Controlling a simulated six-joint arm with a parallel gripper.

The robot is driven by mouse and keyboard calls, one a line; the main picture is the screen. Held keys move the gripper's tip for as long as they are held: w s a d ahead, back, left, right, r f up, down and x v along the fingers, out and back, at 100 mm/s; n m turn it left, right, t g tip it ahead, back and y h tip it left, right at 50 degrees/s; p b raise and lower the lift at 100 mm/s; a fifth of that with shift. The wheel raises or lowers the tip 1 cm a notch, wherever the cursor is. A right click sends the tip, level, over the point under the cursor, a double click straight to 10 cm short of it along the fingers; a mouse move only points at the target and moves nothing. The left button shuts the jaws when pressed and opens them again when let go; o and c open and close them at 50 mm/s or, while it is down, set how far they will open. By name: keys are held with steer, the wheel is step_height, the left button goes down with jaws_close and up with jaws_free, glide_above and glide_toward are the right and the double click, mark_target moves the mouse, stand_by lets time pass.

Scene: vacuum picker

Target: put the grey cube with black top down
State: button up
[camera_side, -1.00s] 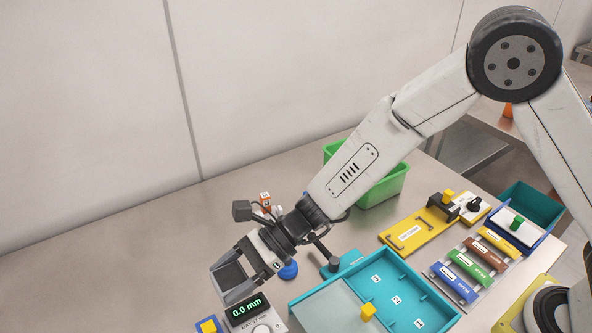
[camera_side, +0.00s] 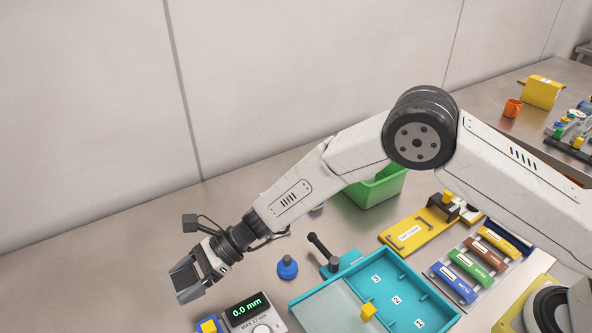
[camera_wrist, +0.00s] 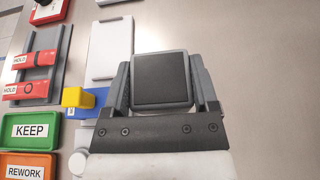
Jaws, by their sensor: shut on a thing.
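The grey cube with black top (camera_wrist: 162,80) is between the two fingers of my gripper (camera_wrist: 163,88) in the wrist view, with its black face toward the camera. In the side view my gripper (camera_side: 192,277) is shut on the cube (camera_side: 185,282) at the lower left. The cube looks held above the metal table, though the exact gap beneath it cannot be told.
A gauge reading 0.0 mm (camera_side: 247,311) and a blue block with a yellow top (camera_side: 209,326) are right of and nearer than the cube. The wrist view shows green KEEP (camera_wrist: 31,131) and orange REWORK (camera_wrist: 27,166) trays at left. Bare table (camera_wrist: 255,60) lies at right.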

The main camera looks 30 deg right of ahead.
mark_target(178, 285)
steer(key=shift+w+a+f, duration=0.35)
steer(key=shift+w+f, duration=0.1)
steer(key=shift+f, duration=0.2)
steer(key=shift+w+a+f, duration=0.3)
steer(key=shift+w+f, duration=0.1)
steer(key=shift+f, duration=0.25)
steer(key=shift+w+a+f, duration=0.1)
steer(key=shift+w+f, duration=0.05)
steer(key=shift+f, duration=1.6)
steer(key=shift+f, duration=0.1)
steer(key=o, duration=1.2)
steer(key=shift+c, duration=0.2)
